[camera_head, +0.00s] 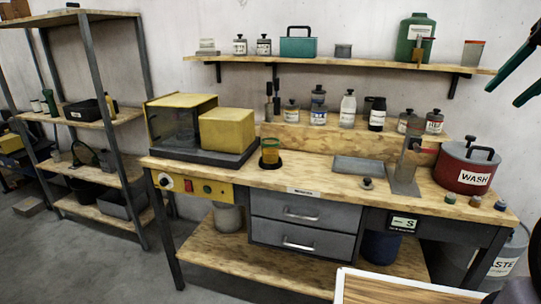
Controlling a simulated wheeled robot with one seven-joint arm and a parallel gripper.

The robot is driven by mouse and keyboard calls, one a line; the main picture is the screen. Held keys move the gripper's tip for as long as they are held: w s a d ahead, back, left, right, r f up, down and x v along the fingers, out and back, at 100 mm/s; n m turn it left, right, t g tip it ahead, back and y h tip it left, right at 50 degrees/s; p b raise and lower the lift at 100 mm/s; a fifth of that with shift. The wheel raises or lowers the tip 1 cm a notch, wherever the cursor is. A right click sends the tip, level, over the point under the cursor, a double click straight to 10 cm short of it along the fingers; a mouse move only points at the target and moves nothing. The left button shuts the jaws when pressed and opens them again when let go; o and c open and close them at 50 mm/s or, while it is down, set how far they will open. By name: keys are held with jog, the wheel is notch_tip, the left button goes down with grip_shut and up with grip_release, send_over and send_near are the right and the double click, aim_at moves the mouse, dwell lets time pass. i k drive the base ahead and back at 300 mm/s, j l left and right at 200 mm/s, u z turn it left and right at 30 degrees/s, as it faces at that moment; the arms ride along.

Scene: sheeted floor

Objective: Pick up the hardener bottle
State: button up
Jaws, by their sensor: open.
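Several small bottles and jars stand in a row on the raised back ledge of the workbench. They include a white bottle (348,108), a dark bottle with a white label (376,115), a jar with a blue-and-white label (318,114), a jar with a yellowish label (291,112) and a jar with a red-and-white label (434,122). Their labels are too small to read, so I cannot tell which is the hardener bottle. My gripper (502,97) shows at the upper right edge, with two dark green fingers apart and nothing between them. It appears in front of the bench, apart from the bottles.
The workbench (300,178) holds a yellow-framed machine (181,127), an amber cup (270,151), a grey tray (358,165), a clamp stand (404,175) and a red WASH pot (464,170). A shelf (350,63) hangs above. A wooden-topped surface (390,291) is at the front.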

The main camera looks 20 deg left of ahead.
aim_at(379, 107)
jog(key=i+j+z, duration=0.2)
jog(key=j, duration=0.55)
jog(key=j+z, duration=0.25)
jog(key=j, duration=0.5)
jog(key=i+j+z, duration=0.2)
jog(key=j, duration=0.35)
jog(key=i+j+z, duration=0.1)
jog(key=i+j, duration=0.1)
jog(key=j, duration=0.1)
